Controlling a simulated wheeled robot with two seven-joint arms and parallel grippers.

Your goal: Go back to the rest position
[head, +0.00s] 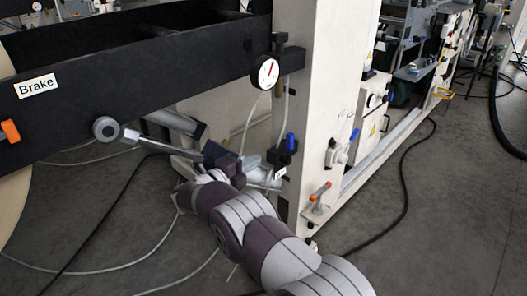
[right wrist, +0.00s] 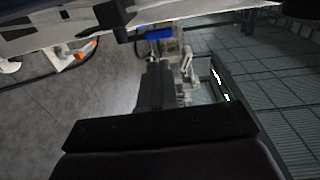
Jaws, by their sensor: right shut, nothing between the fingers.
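My right arm reaches in from the bottom of the head view, and its gripper (head: 250,164) is small and partly hidden beside the foot of the white machine post. In the right wrist view the fingers (right wrist: 155,75) are together with nothing between them. A blue valve handle (head: 290,142) stands upright close to the right of this gripper. A blue handle (right wrist: 158,33) also shows just beyond the fingertips in the wrist view; I see no clear contact. My left gripper is not in view.
A black beam marked Brake (head: 130,75) crosses above my arm. A metal rod with a round end (head: 105,129) lies left. Hoses cross the grey floor (head: 440,220).

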